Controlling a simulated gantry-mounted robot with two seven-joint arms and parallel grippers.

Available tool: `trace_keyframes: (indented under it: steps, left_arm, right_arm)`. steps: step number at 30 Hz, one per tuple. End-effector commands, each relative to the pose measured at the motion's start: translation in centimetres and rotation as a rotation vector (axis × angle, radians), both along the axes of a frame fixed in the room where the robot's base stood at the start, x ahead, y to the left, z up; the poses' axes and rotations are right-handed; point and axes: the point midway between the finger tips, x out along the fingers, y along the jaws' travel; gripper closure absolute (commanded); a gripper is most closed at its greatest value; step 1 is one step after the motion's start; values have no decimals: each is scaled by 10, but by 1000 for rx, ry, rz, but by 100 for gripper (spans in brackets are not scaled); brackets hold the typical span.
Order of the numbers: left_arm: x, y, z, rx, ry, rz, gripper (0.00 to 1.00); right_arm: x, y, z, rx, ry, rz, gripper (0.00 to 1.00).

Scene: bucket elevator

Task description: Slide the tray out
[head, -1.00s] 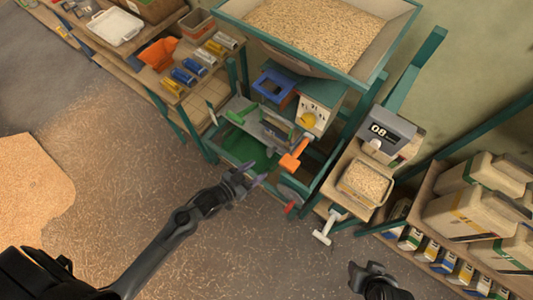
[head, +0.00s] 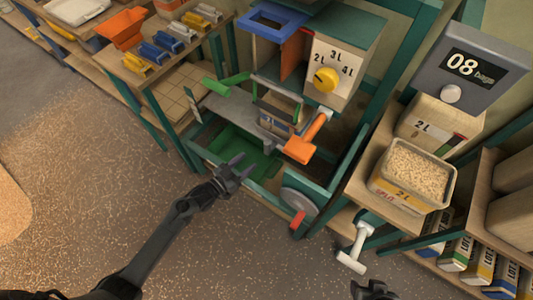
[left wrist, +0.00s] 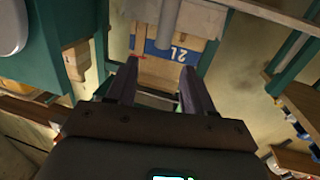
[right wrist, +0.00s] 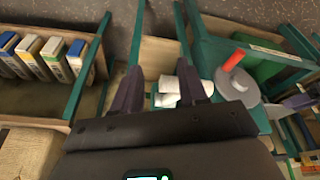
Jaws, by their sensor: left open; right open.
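A green tray (head: 246,148) sits low in the teal machine frame, under the grey metal plate. Its green floor also shows at the upper right of the right wrist view (right wrist: 262,70). My left gripper (head: 242,164) is open and empty, over the front of the tray in the head view; I cannot tell if it touches. In the left wrist view its fingers (left wrist: 158,88) are spread, facing a panel with a blue 2L label (left wrist: 165,50). My right gripper is open and empty in its wrist view (right wrist: 165,85); only its top (head: 374,290) shows in the head view.
An orange handle (head: 303,142), a grey disc with a red knob (head: 299,210) and a white T-shaped handle (head: 355,248) stand right of the tray. A yellow dial (head: 327,79) and a grain-filled 2L box (head: 415,172) are further right. Open floor lies in front.

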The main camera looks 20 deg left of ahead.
Motion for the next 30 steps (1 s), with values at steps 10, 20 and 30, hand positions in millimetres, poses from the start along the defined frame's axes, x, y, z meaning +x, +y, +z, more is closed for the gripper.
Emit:
trace_keyframes:
  steps: [10,20,30]
  left_arm:
    - [23,-3,-12,2,-30,0,48]
    - [68,-24,-13,2,-30,-1,48]
    - [106,-40,-12,2,-28,0,48]
  right_arm:
    - [0,0,-30,2,-2,-2,57]
    - [0,2,-47,9,-3,-6,57]
    - [0,2,-62,10,-2,-6,57]
